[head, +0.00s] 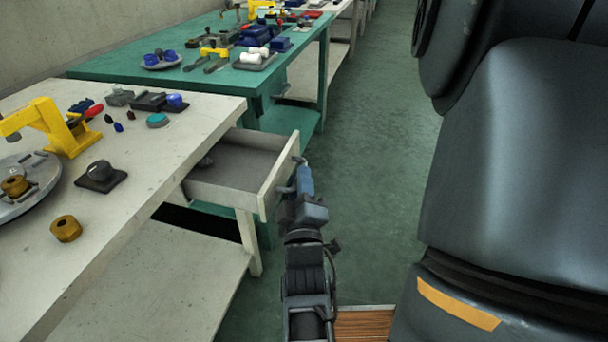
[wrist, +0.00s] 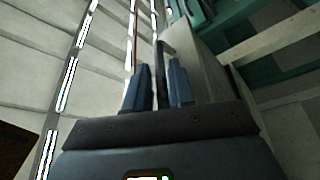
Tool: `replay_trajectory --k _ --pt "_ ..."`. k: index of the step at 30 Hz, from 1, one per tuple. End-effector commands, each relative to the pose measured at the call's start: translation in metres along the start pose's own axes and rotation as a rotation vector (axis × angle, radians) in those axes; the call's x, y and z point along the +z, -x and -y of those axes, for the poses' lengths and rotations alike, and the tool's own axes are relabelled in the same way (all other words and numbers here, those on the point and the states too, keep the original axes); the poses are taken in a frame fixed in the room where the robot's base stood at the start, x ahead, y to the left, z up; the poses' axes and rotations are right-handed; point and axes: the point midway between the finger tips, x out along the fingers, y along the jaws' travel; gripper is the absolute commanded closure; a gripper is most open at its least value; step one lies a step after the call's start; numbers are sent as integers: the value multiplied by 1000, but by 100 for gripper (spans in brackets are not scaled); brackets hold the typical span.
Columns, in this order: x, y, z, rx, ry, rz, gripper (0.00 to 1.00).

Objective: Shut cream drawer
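The cream drawer (head: 266,186) is pulled out of the end of the cream workbench (head: 168,150), with its grey inside showing. Its front also shows in the wrist view (wrist: 205,70). A dark bar handle (head: 301,160) is on the drawer front and appears in the wrist view (wrist: 161,68). My gripper (head: 305,180) is at this handle, outside the drawer front. In the wrist view its two blue fingers (wrist: 160,85) stand on either side of the bar, with little gap, and look closed on it. Part of the handle is hidden by the fingers.
The cream bench carries a yellow press (head: 62,128), a round tray (head: 40,190) and small parts. A green bench (head: 200,72) stands behind. Green floor (head: 370,150) is clear right of the drawer.

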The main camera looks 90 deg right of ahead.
Motion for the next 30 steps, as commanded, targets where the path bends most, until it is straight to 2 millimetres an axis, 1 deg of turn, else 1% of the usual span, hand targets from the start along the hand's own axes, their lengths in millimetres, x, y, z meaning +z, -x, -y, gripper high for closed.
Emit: replay_trajectory --k 7,14,30 --pt "0 0 0 0 0 0 78" --pt "0 0 0 1 -1 -1 100" --pt "-2 -1 0 3 -1 -2 100"
